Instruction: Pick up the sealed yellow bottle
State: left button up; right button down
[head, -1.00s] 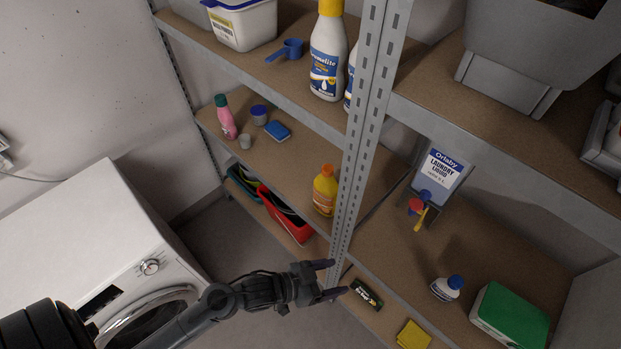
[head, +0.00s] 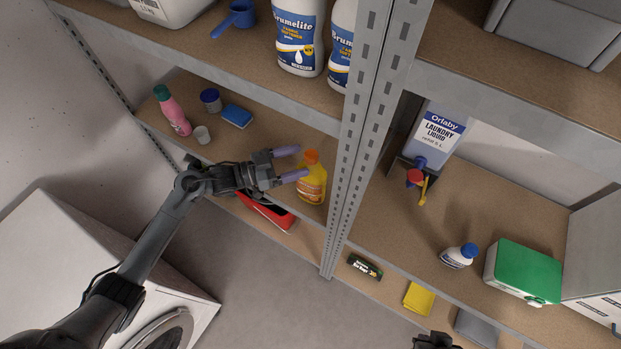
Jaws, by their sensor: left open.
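The yellow bottle (head: 312,184) with an orange cap stands on the middle shelf, close to the left side of the metal upright. My left gripper (head: 289,163) is open just to the left of the bottle, with its fingers pointing right toward it. One fingertip is near the cap and the other reaches the bottle's left edge in the picture; I cannot tell whether they touch. A small dark part at the bottom edge (head: 433,341) may belong to my right arm; its jaws cannot be made out.
The perforated upright (head: 356,150) stands right of the bottle. A red bin (head: 268,212) lies below.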

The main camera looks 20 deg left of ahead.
aim_at(317, 155)
pick_arm(q)
jog(key=shift+w+d, duration=0.45)
jog(key=shift+d, duration=0.05)
jog(key=shift+w+d+r+p, duration=0.2)
jog(key=shift+w+d+p, duration=0.1)
jog(key=shift+d+p, duration=0.1)
jog(key=p+x, duration=0.1)
jog(key=x, duration=0.2)
jog(key=shift+d, duration=0.15)
jog(key=shift+w+d+f, duration=0.1)
jog(key=shift+w+d, duration=0.25)
jog(key=shift+d, duration=0.05)
jog(key=shift+c, duration=0.3)
grip_shut()
